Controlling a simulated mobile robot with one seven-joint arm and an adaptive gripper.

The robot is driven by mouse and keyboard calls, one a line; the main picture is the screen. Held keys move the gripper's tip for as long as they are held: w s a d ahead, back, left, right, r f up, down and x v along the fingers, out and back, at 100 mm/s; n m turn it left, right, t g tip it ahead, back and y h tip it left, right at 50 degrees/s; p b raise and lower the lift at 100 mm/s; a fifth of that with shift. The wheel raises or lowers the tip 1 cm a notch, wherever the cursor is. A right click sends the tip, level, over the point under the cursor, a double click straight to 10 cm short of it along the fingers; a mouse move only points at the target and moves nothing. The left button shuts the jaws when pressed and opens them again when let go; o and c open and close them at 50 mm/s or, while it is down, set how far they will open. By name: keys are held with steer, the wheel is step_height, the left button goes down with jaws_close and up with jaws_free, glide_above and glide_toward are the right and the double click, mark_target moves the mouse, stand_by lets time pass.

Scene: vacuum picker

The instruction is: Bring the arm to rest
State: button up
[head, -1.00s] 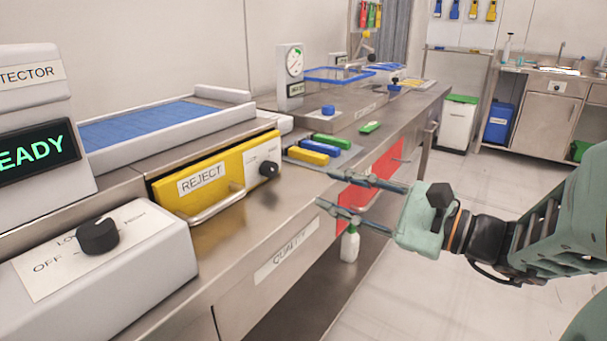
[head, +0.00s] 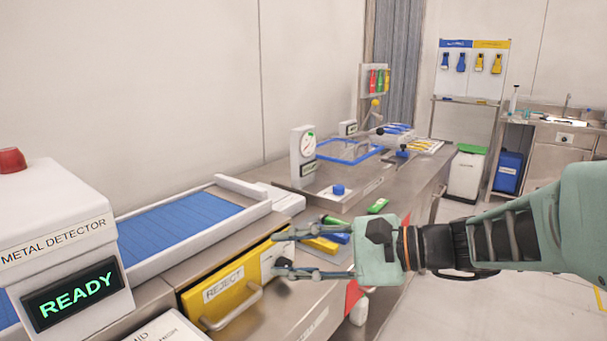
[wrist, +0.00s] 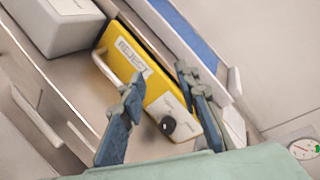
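My gripper (head: 279,252) is open and empty, with its two fingers spread apart. In the head view it points left, in front of the right end of the yellow REJECT drawer front (head: 222,290). In the wrist view the fingers (wrist: 158,78) are spread, and the drawer front (wrist: 122,62) with its black knob (wrist: 168,125) shows beyond and between them. No object is between the fingers. My arm reaches in from the right edge of the head view.
The metal detector (head: 60,240) reads READY at left, beside a blue conveyor belt (head: 190,226). Colored blocks, partly hidden by my gripper, a dial gauge (head: 303,155) and a blue-rimmed basket (head: 350,151) stand on the steel counter. Open floor lies right of the counter.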

steer(key=s+a+r+n+g+h+p, duration=0.1)
steer(key=s+a+r+n+g+p, duration=0.1)
steer(key=a+r+n+p, duration=0.25)
steer(key=s+d+f+n+h+b, duration=0.2)
steer(key=s+d+f+h+b, duration=0.15)
steer(key=f, duration=0.35)
steer(key=s+d+f+n+h+b, duration=0.1)
steer(key=s+d+f+h+b, duration=0.1)
steer(key=s+d+f+b, duration=0.45)
steer(key=d+f+n+t+h+b, duration=0.3)
steer(key=d+f+h+b, duration=0.5)
steer(key=f, duration=0.4)
step_height(320, 180, up, 39)
steer(key=d+p, duration=0.1)
steer(key=p, duration=3.8)
steer(key=shift+s+d+r+p, duration=0.2)
steer(key=shift+s+d+p, duration=0.05)
steer(key=shift+s+p, duration=0.1)
